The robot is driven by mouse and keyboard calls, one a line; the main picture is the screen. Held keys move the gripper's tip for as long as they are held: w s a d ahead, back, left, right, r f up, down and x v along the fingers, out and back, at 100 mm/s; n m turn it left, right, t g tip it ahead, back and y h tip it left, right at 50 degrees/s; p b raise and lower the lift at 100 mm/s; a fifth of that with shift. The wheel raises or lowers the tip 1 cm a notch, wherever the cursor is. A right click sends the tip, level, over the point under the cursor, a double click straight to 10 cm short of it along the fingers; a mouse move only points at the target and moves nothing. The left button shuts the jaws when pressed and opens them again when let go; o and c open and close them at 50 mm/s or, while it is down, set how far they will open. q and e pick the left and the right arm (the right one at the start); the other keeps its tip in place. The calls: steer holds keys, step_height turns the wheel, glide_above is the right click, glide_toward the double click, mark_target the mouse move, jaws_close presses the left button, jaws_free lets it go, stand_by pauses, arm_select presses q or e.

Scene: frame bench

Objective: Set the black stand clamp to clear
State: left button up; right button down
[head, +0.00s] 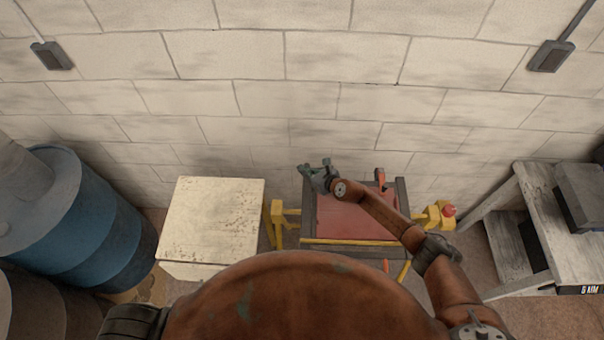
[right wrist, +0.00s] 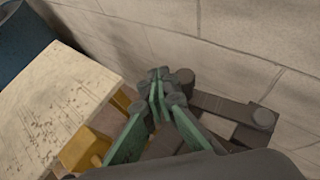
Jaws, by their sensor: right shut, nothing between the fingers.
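The frame bench holds a red panel (head: 345,217) inside a dark frame (head: 401,195). My right gripper (head: 314,171) is over the frame's back left corner and hides much of it. In the right wrist view its green fingers (right wrist: 161,88) are shut and empty. A dark round-ended piece (right wrist: 185,77) stands just beside the fingertips; I cannot tell if it touches them or is the black stand clamp. A dark bar with a round knob (right wrist: 263,118) runs to the right of it. An orange-red lever (head: 380,177) stands at the frame's back right. My left gripper is out of view.
A pale worn box (head: 213,215) stands left of the bench, with a blue barrel (head: 105,225) beyond it. Yellow brackets flank the bench, the right one with a red knob (head: 448,210). A grey table (head: 540,205) is at right. The block wall is close behind.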

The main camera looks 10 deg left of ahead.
steer(key=shift+w+a, duration=0.1)
steer(key=shift+w, duration=0.15)
steer(key=shift+s, duration=0.1)
stand_by(0.4)
steer(key=s+a+r+p, duration=0.1)
steer(key=s+r+p, duration=0.1)
steer(key=s+p, duration=0.2)
steer(key=s+a+r+p, duration=0.1)
steer(key=s+r+p, duration=0.2)
steer(key=s+p, duration=0.2)
steer(key=shift+s+a, duration=0.25)
steer(key=shift+s, duration=1.35)
steer(key=shift+r, duration=0.1)
